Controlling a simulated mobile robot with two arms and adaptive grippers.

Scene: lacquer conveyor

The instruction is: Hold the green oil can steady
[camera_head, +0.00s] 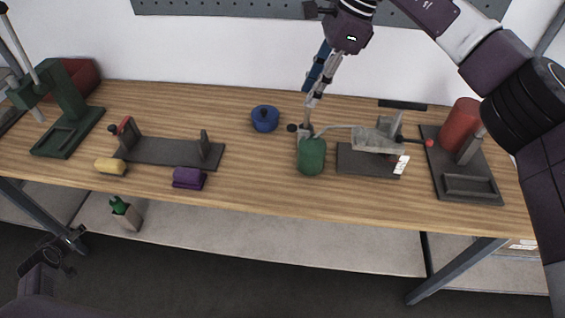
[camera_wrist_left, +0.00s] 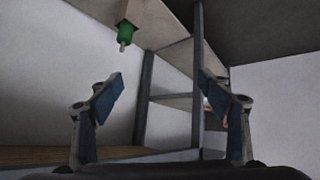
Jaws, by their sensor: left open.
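The green oil can (camera_head: 311,157) stands upright on the wooden table, right of the middle, with a pale thin spout pointing right. My left gripper (camera_head: 65,246) is low at the left, below the table's front edge and far from the can. In the left wrist view its two fingers (camera_wrist_left: 160,85) are wide apart with nothing between them.
A grey vise-like fixture (camera_head: 373,139) stands close right of the can, under the spout. A blue round pot (camera_head: 265,118) is behind left. A red cylinder (camera_head: 460,125) stands farther right.

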